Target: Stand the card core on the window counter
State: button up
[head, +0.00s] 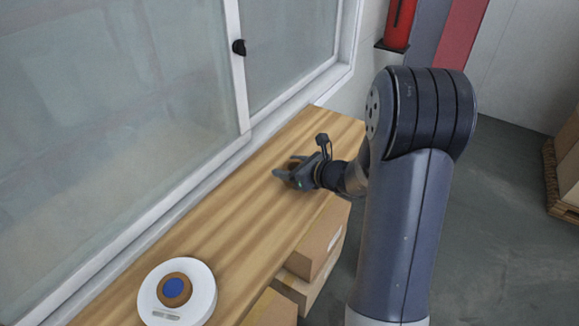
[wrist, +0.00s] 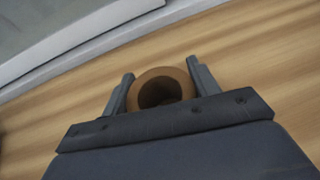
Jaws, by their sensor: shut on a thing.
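The card core (wrist: 146,78) is a short brown tube, seen in the wrist view with its open, hollow end toward the camera. My gripper (wrist: 160,72) has one finger on each side of it and is shut on it. In the head view my gripper (head: 286,167) is low over the far part of the wooden window counter (head: 228,208), which also shows in the wrist view (wrist: 265,55). The core is mostly hidden by the gripper in the head view. I cannot tell whether its lower end touches the counter.
A white disc with a brown ring and blue centre (head: 200,288) lies on the near counter. The window (head: 120,110) runs along the left, with its white frame against the counter. Cardboard boxes (head: 318,240) stand below the right edge. A red extinguisher (head: 398,25) is at the back.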

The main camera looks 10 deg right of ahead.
jog(key=shift+f, duration=0.2)
jog(key=o, duration=1)
jog(key=shift+r, duration=0.1)
jog(key=shift+r, duration=0.2)
jog(key=b+v, duration=0.1)
jog(key=v, duration=1.1)
jog(key=shift+s+f, duration=0.1)
jog(key=shift+f, duration=0.1)
